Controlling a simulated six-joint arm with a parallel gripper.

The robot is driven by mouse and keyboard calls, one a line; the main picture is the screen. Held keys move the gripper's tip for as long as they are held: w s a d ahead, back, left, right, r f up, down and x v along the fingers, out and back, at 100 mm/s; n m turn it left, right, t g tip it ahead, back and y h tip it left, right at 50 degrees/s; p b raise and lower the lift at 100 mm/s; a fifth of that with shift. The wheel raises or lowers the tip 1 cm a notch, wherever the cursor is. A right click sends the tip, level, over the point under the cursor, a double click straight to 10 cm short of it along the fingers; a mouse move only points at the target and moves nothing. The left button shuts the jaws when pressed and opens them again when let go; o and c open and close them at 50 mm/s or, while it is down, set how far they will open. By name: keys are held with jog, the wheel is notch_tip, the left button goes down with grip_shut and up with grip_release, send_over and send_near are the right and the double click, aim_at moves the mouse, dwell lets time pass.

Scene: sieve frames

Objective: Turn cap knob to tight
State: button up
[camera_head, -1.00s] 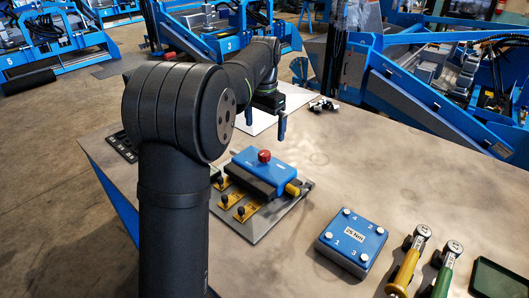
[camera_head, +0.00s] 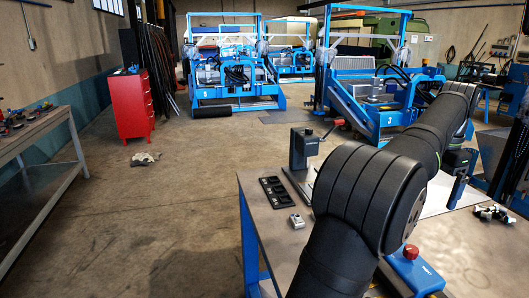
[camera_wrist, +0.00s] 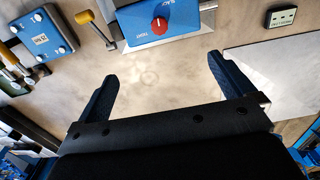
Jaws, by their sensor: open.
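The red cap knob (camera_wrist: 159,26) sits on a blue block (camera_wrist: 128,22), between the printed words SLACK and TIGHT, at the top of the wrist view. It carries a pale mark; I cannot tell exactly which way that points. In the head view the knob (camera_head: 410,252) and the blue block (camera_head: 418,278) show at the lower right, partly hidden by my arm. My gripper (camera_wrist: 160,67) is open and empty, its two fingers wide apart over bare table. The knob lies beyond the fingertips, apart from them. In the head view only part of my gripper (camera_head: 458,188) shows.
A blue box marked 25 Nm (camera_wrist: 43,40) and wrench handles lie left in the wrist view. A yellow-handled part (camera_wrist: 88,20) sits beside the block. A white plate (camera_wrist: 285,75) and small labelled block (camera_wrist: 281,17) are right. A black stand (camera_head: 303,150) and tray (camera_head: 273,192) occupy the far table.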

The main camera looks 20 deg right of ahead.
aim_at(412, 248)
jog(key=c, duration=0.8)
notch_tip(412, 248, down, 19)
jog(key=n, duration=1.7)
jog(key=shift+a+f, duration=0.1)
jog(key=shift+f, duration=0.05)
jog(key=c, duration=1)
